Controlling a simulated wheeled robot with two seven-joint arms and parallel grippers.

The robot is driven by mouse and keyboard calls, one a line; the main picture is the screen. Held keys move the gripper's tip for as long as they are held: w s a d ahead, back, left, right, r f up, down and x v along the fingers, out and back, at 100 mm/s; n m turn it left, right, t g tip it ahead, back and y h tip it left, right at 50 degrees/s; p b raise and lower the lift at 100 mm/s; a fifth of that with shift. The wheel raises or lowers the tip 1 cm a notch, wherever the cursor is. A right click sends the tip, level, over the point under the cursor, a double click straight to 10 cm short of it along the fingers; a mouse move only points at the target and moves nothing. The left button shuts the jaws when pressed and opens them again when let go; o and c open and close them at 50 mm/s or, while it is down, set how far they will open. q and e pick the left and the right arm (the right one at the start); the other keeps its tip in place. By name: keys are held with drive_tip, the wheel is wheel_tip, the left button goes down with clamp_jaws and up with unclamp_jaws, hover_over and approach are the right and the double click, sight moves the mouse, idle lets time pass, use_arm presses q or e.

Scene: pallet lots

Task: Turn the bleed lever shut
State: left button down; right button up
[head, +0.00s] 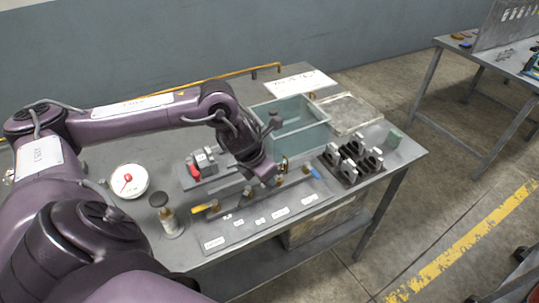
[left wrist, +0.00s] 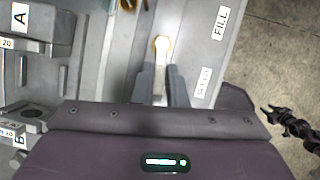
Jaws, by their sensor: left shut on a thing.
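A grey valve panel (head: 240,238) with white labels lies along the table's front edge. It carries several small levers, one with a yellow handle (head: 205,207) and one with a blue end (head: 313,172). My left gripper (head: 270,182) is low over the panel's right-hand part. In the left wrist view its two fingers (left wrist: 166,88) are shut on a pale, glare-washed lever (left wrist: 161,48), which I take for the bleed lever. A blurred label beside the fingers seems to read BLEED, and another label reads FILL (left wrist: 220,20). The gripper hides the lever in the head view.
Behind the panel are a grey block with a red part (head: 195,171) and a teal bin (head: 300,140). Dark clamps (head: 350,160) stand at the right.

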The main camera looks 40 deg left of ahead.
use_arm(q)
drive_tip(key=shift+w+a+m+h+b, duration=0.15)
drive_tip(key=shift+a+m+h+b, duration=0.2)
drive_tip(key=shift+m+b, duration=0.55)
drive_tip(key=c, duration=1.5)
unclamp_jaws()
drive_tip(key=shift+w+d, duration=0.1)
drive_tip(key=shift+o, duration=0.2)
drive_tip(key=v, duration=0.7)
drive_tip(key=shift+r+b, duration=0.35)
drive_tip(key=shift+r, duration=0.05)
